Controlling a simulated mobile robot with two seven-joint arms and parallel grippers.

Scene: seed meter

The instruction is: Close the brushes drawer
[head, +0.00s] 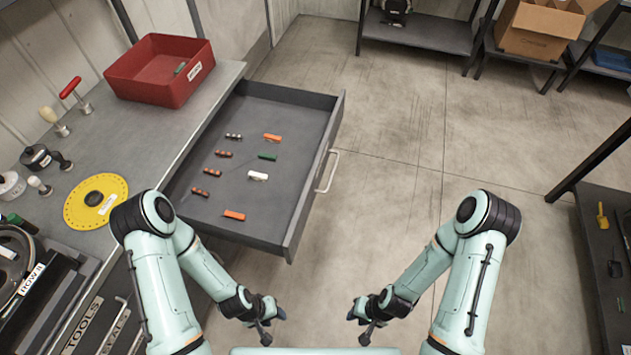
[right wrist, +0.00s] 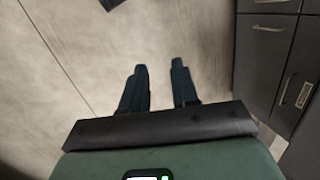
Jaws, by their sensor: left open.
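An open drawer (head: 262,212) sticks out of the grey workbench in the head view. It holds several small brush-like pieces, brown, orange, green and white, spread over its floor. Its pale bar handle (head: 329,172) is on the front panel, facing right. My left gripper (head: 272,322) is open and empty, below the drawer's near corner in the picture and apart from it. My right gripper (head: 360,322) is farther right, over the floor, also away from the drawer. In the right wrist view its two fingers (right wrist: 158,82) stand apart with nothing between them. No label on the open drawer is readable.
A red bin (head: 160,85), a yellow disc (head: 95,200) and hand tools sit on the workbench. More closed drawers, one labelled TOOLS (head: 82,325), are at lower left. A dark shelf (head: 600,250) stands at the right. The floor between is clear.

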